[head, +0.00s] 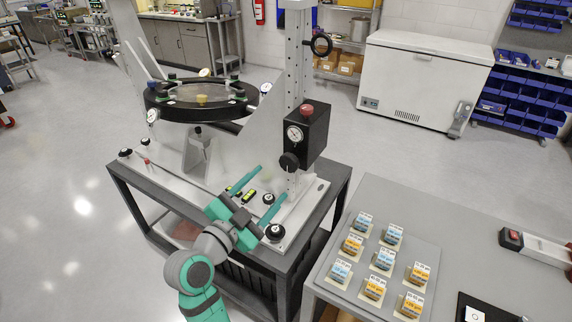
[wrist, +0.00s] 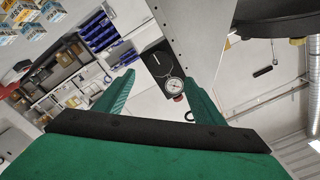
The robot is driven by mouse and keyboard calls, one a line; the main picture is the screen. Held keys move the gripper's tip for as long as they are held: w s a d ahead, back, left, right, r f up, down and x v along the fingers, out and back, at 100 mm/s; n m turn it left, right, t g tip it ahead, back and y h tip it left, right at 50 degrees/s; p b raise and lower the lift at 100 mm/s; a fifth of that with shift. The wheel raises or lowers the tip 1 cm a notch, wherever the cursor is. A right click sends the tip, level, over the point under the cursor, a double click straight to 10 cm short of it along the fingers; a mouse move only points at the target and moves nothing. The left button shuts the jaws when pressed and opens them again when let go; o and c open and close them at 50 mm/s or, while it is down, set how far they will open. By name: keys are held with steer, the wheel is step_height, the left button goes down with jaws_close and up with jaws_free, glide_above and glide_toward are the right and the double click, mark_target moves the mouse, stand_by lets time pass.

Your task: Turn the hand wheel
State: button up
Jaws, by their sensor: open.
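The mirror fixture (head: 200,150) stands on a dark cart, with a round black mirror cell and a tall perforated column (head: 297,80). A black box (head: 318,132) on the column carries a dial gauge, a red top button and a round black knob (head: 289,162) low on its face. A black ring-shaped wheel (head: 321,45) sits higher on the column; I cannot tell for certain which of the two is the hand wheel. My gripper (head: 272,181) is open and empty, in front of and below the box. In the wrist view the box (wrist: 157,62) shows between the teal fingers.
Black-topped knobs (head: 269,199) and a yellow-marked level (head: 249,196) sit on the fixture base near my fingers. A grey table (head: 462,225) at the right holds several labelled blocks. A white chest freezer (head: 420,85) stands behind. The floor at left is clear.

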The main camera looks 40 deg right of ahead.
mark_target(288, 164)
steer(key=x, duration=1)
steer(key=shift+w+d+r, duration=0.15)
steer(key=shift+d, duration=0.15)
steer(key=shift+c, duration=0.3)
steer(key=c, duration=1)
